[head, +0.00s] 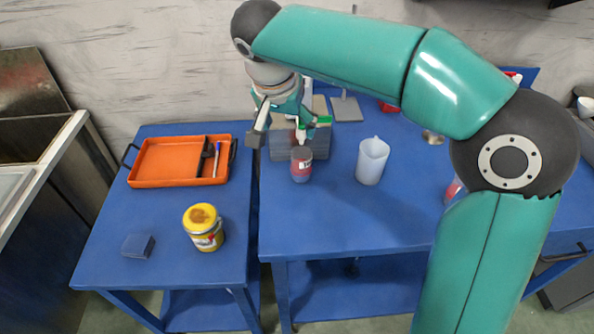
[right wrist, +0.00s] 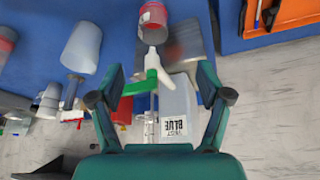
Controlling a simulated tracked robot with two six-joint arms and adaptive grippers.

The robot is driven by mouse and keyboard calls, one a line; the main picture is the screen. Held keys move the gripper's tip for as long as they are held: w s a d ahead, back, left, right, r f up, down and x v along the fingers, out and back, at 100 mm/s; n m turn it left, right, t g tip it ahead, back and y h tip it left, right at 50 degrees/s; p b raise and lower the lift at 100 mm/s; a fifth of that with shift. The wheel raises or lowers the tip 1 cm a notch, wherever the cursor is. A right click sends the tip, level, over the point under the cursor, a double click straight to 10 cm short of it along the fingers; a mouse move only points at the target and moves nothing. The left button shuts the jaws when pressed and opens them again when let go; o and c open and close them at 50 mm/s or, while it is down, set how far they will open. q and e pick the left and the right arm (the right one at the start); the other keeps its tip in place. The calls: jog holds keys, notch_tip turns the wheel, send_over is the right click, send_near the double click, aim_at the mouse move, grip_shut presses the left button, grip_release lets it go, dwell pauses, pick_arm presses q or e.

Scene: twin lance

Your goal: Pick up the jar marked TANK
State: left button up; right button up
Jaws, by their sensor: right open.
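No label reading TANK is legible. A jar with a yellow lid (head: 204,228) and a yellow label band stands upright on the left blue table. A smaller dark red-topped jar (head: 301,164) stands near the left edge of the right blue table; it also shows at the top of the right wrist view (right wrist: 152,22). My right gripper (head: 286,118) is open and empty, raised over the back of the right table, beyond the red-topped jar. My left gripper is not in view.
An orange tray (head: 148,181) with a blue-capped pen lies on the left table, near a small dark blue block (head: 138,246). A white jug (head: 372,161) stands right of the red-topped jar. A narrow gap separates the tables.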

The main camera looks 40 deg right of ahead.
send_near(299, 150)
jog(key=f, duration=0.3)
jog(key=d+f, duration=0.1)
jog(key=f, duration=0.1)
jog(key=shift+s+d+f, duration=0.1)
jog(key=shift+s+f, duration=0.1)
jog(key=shift+f, duration=0.15)
jog(key=shift+w+d+f, duration=0.15)
jog(key=shift+w+f, duration=0.05)
jog(key=shift+f, duration=0.35)
grip_shut()
